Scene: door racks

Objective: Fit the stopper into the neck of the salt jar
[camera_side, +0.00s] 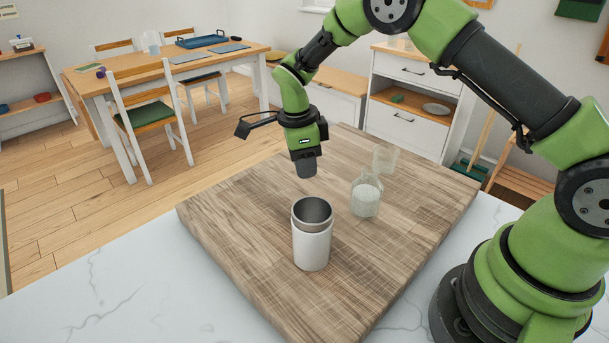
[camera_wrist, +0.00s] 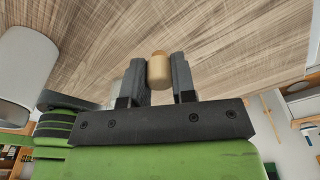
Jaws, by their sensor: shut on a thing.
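The salt jar (camera_side: 366,198) is a clear glass jar with white salt inside, standing upright on the wooden board (camera_side: 260,265). My gripper (camera_side: 305,168) is above the board, to the left of the jar and higher than it, apart from it. In the wrist view my gripper (camera_wrist: 158,82) is shut on a tan, cork-like stopper (camera_wrist: 158,68), which sits between the two dark fingers. In the side view the fingers hide the stopper. The jar cannot be made out in the wrist view.
A white canister with a steel rim (camera_side: 312,240) stands on the board in front of my gripper; a pale cylinder, probably the same canister, fills the wrist view's left edge (camera_wrist: 27,72). A clear glass (camera_side: 385,157) stands behind the jar. The board's left part is clear.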

